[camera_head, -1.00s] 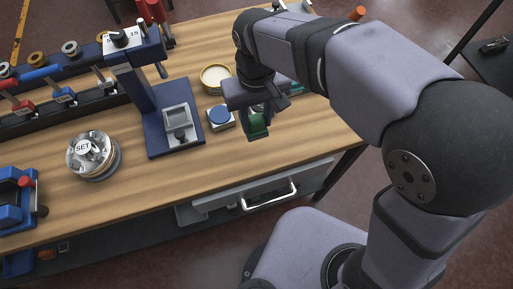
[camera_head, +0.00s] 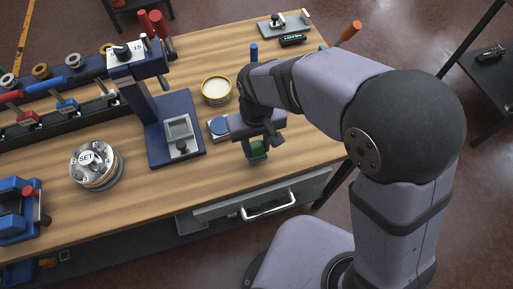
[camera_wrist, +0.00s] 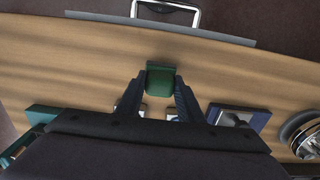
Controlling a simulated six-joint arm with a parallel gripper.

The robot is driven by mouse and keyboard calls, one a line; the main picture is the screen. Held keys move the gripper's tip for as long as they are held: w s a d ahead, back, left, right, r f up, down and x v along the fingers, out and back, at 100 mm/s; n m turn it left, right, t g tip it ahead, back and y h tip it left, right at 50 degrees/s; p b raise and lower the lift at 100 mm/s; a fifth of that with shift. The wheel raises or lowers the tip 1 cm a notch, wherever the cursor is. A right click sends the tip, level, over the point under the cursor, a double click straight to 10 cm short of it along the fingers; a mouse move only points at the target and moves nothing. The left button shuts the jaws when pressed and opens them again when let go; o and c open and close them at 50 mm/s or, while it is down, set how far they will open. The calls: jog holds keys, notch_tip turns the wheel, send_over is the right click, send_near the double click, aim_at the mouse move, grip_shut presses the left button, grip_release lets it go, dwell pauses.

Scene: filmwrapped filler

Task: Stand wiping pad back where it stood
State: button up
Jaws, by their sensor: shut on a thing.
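The wiping pad, a small green block (camera_head: 258,149), is between the fingers of my gripper (camera_head: 257,144) near the front edge of the wooden bench. In the wrist view the green pad (camera_wrist: 160,79) sits between the two dark fingertips, and my gripper (camera_wrist: 160,88) is shut on it. The bench's front edge and drawer handle lie beyond it there. The fingers and wrist hide part of the pad in the head view. I cannot tell whether its underside touches the bench.
A blue stand (camera_head: 175,149) and a round metal SET piece (camera_head: 94,164) are further left. A drawer handle (camera_head: 269,207) juts out below the front edge.

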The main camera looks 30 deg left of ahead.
aim_at(256, 151)
jog(key=shift+f+p, duration=0.3)
jog(key=shift+f, duration=1.1)
jog(key=shift+f, duration=0.2)
jog(key=o, duration=1)
jog(key=shift+r, duration=0.1)
notch_tip(256, 151, up, 12)
jog(key=shift+r+b, duration=0.1)
jog(key=shift+b, duration=0.95)
